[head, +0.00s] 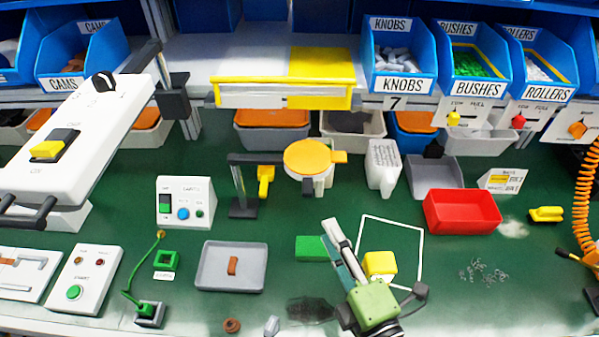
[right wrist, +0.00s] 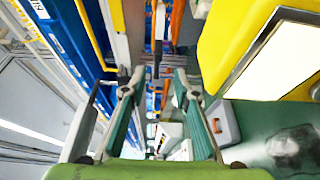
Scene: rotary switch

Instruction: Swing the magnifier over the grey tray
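The magnifier appears to be the round orange-topped head (head: 308,157) with an orange tab on its right, on a dark arm from a black post (head: 241,187). It stands right of and behind the grey tray (head: 216,283), not over it. A small brown part (head: 233,265) lies on the tray. My right gripper (head: 331,232) is in front of the magnifier and right of the tray, apart from both. In the right wrist view its two fingers (right wrist: 156,88) stand apart with nothing gripped between them. My left gripper is not in view.
A green block (head: 312,248) and a yellow block (head: 380,263) are close to my right gripper. A white control box (head: 185,203) stands left of the post. A red bin (head: 462,211) is at right. Blue bins (head: 400,60) line the back.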

